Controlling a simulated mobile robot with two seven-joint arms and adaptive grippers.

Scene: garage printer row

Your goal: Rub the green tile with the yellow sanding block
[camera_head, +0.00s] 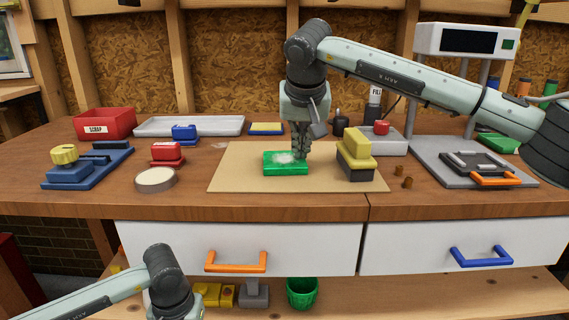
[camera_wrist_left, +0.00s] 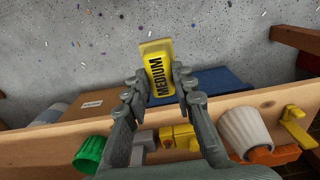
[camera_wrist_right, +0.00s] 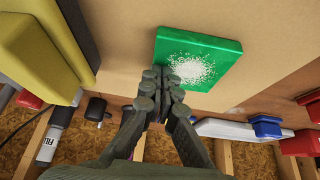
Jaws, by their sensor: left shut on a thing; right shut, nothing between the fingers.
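The green tile (camera_head: 272,168) lies on the tan board (camera_head: 235,180) with a patch of white powder on top. It also shows in the right wrist view (camera_wrist_right: 222,47). My right gripper (camera_head: 301,156) is shut and empty, pointing down at the tile's right rear edge; I cannot tell whether it touches. It shows shut in the right wrist view (camera_wrist_right: 162,82).
A large yellow block on a dark base (camera_head: 357,143) stands on the board right of the tile. A round pale tin (camera_head: 156,180), a red block (camera_head: 166,152) and a red scrap bin (camera_head: 104,124) are left. An orange-handled drawer (camera_head: 236,240) is below the bench edge.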

